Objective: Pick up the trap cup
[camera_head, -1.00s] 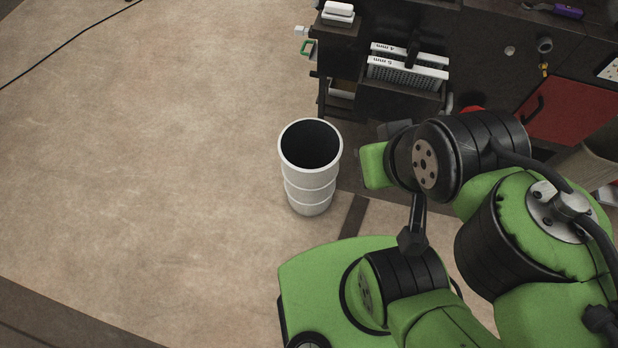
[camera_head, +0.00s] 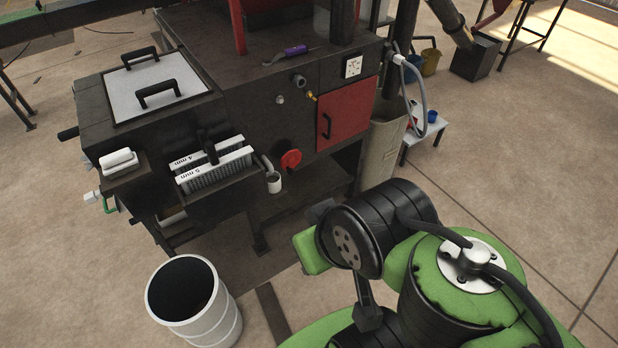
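A small white cup (camera_head: 274,183), which may be the trap cup, sits under a short grey pipe at the front of the dark machine, left of the red handwheel. It looks upright; its inside is too small to make out. My green and black arm fills the lower right of the view, in front of the machine and to the right of this cup. I cannot make out my gripper's fingers; no gripper shows, and nothing held shows.
A large white ribbed bin (camera_head: 196,303) stands open on the floor at the lower left. The dark machine (camera_head: 245,100) has a red door (camera_head: 347,115), a red handwheel (camera_head: 290,159) and labelled screens (camera_head: 213,166). A low white stool (camera_head: 424,130) stands beyond a beige container (camera_head: 380,155).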

